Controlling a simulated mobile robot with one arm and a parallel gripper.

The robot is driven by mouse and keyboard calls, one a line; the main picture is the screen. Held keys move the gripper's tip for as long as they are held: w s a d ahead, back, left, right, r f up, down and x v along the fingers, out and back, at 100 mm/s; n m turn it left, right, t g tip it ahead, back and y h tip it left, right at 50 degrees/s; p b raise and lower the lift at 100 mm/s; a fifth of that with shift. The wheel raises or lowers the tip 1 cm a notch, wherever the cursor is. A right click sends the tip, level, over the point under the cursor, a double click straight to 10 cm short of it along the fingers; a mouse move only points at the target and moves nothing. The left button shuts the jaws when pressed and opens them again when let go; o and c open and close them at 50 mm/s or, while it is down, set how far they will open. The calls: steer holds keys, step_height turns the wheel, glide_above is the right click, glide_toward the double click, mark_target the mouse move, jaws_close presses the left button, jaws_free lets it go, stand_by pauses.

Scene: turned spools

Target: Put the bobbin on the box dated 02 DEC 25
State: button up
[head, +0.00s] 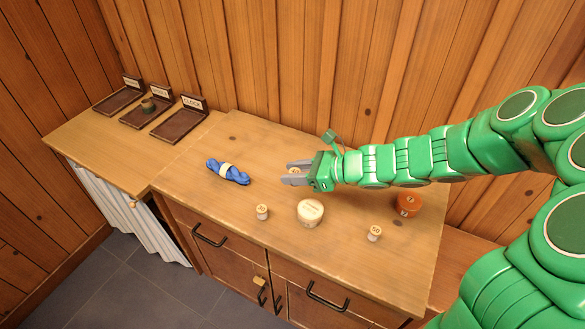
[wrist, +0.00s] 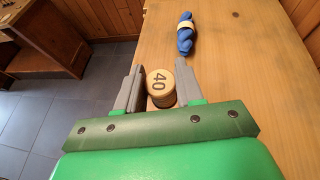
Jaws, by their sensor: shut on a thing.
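My gripper (head: 291,172) is shut on a wooden bobbin (wrist: 160,83) marked 40, which stands between the grey fingers in the wrist view. In the head view the fingers and my arm partly hide it. Whether it touches the table cannot be told. A round cream box (head: 310,213) sits on the table in front of my gripper, with small writing too fine to read. A round orange box (head: 407,204) stands at the right, below my arm; no date is readable on it. Two more pale bobbins stand near the front edge, one left (head: 262,212) and one right (head: 375,234).
A blue skein with a cream band (head: 228,172) lies left of my gripper. Dark trays with label boards (head: 180,124) stand on the lower side table (head: 85,150) at far left; one holds a small dark object. The wooden tabletop (head: 210,205) is bare at front left.

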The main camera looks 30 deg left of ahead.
mark_target(311, 209)
steer(key=shift+d+f, duration=0.8)
steer(key=shift+f, duration=0.55)
steer(key=shift+d+f, duration=0.85)
steer(key=shift+f, duration=0.5)
steer(key=shift+d+f, duration=0.8)
steer(key=shift+f, duration=0.55)
steer(key=shift+f, duration=0.15)
steer(key=o, duration=1)
steer(key=shift+r, duration=0.2)
steer(key=v, duration=1.2)
